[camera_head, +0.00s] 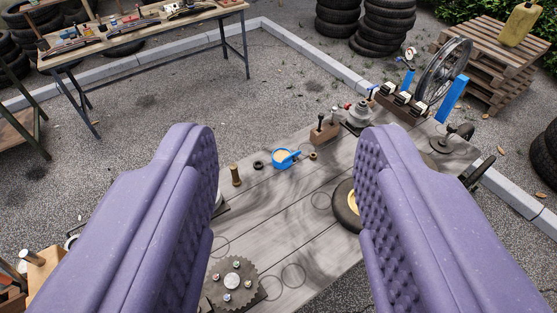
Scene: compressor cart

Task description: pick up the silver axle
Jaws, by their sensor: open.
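My gripper (291,140) is open and empty, its two purple padded fingers spread wide over the grey wooden cart top (290,225). I cannot single out the silver axle for certain. A short silver rod end (32,257) sticks up from a wooden block at the lower left, outside my left finger; it may be the axle, but much of that area is cut off. The fingers hide parts of the cart top on both sides.
Between my fingers are a toothed gear plate (232,281), a brown spool (236,176), a blue cup (285,158) and a small wheel (347,205). A spoked wheel (444,72) stands in a blue stand at the cart's far right. A workbench (150,32) stands far left.

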